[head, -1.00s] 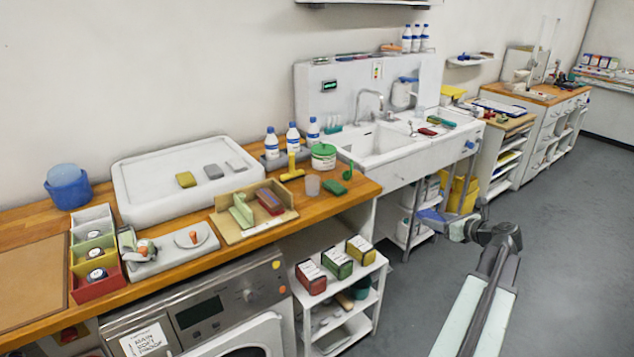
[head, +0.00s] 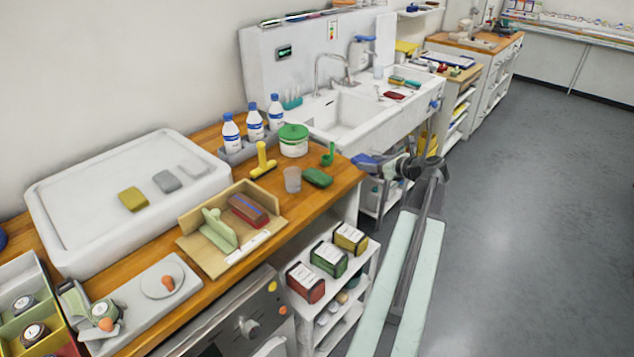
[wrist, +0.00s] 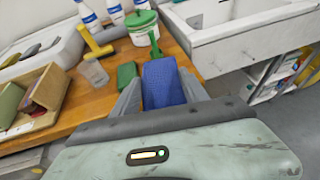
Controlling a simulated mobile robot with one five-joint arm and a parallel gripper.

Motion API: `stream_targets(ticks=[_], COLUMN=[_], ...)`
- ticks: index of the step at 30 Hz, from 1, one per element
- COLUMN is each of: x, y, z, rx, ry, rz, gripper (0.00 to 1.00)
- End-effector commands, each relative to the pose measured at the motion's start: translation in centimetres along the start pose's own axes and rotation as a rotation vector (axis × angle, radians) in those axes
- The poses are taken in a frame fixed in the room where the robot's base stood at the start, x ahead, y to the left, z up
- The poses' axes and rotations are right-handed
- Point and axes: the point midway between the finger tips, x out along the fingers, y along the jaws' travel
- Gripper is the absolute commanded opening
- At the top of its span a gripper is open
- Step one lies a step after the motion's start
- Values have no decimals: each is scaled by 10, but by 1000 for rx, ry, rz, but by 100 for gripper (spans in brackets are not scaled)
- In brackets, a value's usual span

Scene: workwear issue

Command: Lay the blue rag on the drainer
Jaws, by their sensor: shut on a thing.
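The blue rag (wrist: 163,82) is between the two grey fingers of my gripper (wrist: 160,98) in the wrist view, and the gripper is shut on it. In the head view the rag, small and partly hard to make out, is at my gripper (head: 372,165), just off the counter's right end and in front of the sink. The drainer (head: 418,96) appears to be the flat white part of the sink unit right of the basin. A red item (head: 395,95) and a green item (head: 404,81) lie on it. My gripper is on the near side, apart from it.
The wooden counter (head: 345,186) holds a green sponge (head: 317,178), a clear cup (head: 292,180), a yellow squeegee (head: 263,162) and a green-lidded tub (head: 293,142). The sink basin (head: 345,115) has a tap (head: 330,70). Open floor (head: 520,200) lies to the right.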

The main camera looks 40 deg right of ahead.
Motion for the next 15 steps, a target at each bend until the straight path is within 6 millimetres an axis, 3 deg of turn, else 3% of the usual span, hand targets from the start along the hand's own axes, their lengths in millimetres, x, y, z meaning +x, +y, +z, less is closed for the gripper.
stream_targets(ticks=[4,10,15], x=[7,48,72], y=[-2,-40,-58], z=[2,13,20], rx=[-5,-36,-59], ry=[0,0,0], rz=[12,89,144], gripper=[5,5,5])
